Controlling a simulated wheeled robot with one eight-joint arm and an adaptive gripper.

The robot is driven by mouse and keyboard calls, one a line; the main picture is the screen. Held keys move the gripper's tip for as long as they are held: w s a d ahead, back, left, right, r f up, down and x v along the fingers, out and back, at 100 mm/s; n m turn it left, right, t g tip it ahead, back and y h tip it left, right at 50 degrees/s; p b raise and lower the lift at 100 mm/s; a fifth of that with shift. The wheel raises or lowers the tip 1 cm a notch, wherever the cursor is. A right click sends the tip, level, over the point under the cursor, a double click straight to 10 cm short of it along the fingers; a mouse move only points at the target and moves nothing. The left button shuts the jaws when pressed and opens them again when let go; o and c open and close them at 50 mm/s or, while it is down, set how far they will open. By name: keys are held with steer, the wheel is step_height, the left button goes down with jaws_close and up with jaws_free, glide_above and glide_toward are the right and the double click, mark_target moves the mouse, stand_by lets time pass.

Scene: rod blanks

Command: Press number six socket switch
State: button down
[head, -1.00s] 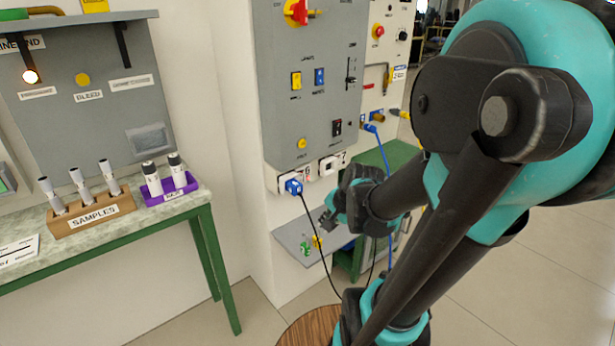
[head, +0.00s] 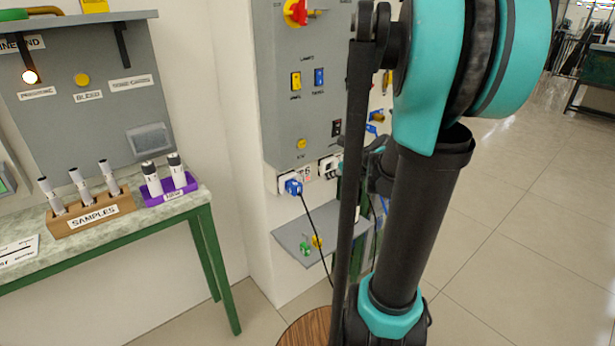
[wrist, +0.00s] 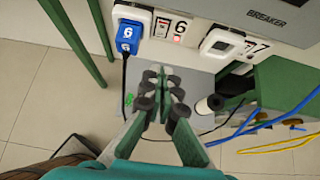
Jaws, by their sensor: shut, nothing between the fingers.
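In the head view the blue plug (head: 293,187) shows left of my arm, and the switch is too small to make out. My gripper (wrist: 164,95) is shut and empty in the wrist view, below the socket and apart from it. In the head view my arm hides most of the gripper.
The number seven socket (wrist: 222,43) is to the right. A black cable hangs from the plug. A grey shelf (head: 295,240) is below, and a green bench (wrist: 283,85) with blue and yellow cables lies right. A sample table (head: 150,215) stands left.

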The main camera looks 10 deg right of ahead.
stand_by(0.3)
glide_toward(302, 175)
steer(key=shift+s+f+x, duration=0.1)
steer(key=shift+f+x, duration=0.05)
steer(key=shift+x, duration=1.5)
steer(key=shift+s+f+x, duration=0.15)
steer(key=shift+x, duration=1.5)
steer(key=shift+d, duration=0.1)
steer(key=shift+w+r, duration=0.15)
steer(key=shift+w, duration=0.2)
steer(key=shift+r, duration=0.15)
steer(key=shift+r, duration=0.6)
